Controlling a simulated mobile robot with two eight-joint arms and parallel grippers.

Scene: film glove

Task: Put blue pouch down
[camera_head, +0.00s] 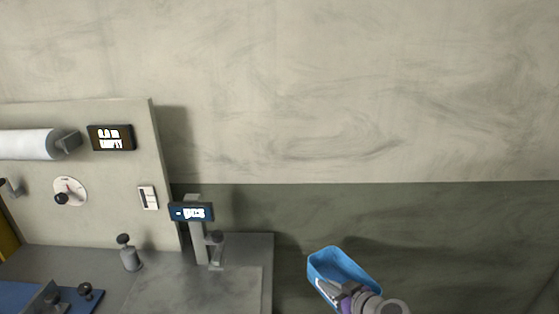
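The blue pouch (340,264) shows at the bottom of the head view, right of centre. It looks like an open-topped blue container with a raised rim. My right gripper (338,291) reaches over its lower right part from the bottom edge. The fingertips overlap the pouch, and I cannot tell whether they are closed on its wall or only in front of it. The lower part of the pouch is cut off by the frame and hidden by my gripper. My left gripper is not in view.
A grey bench (190,290) fills the lower left and ends left of the pouch. On it stand a post with a small display (191,212) and a knobbed weight (130,256). A panel (110,180) holds a white roll (30,144). A wall is behind.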

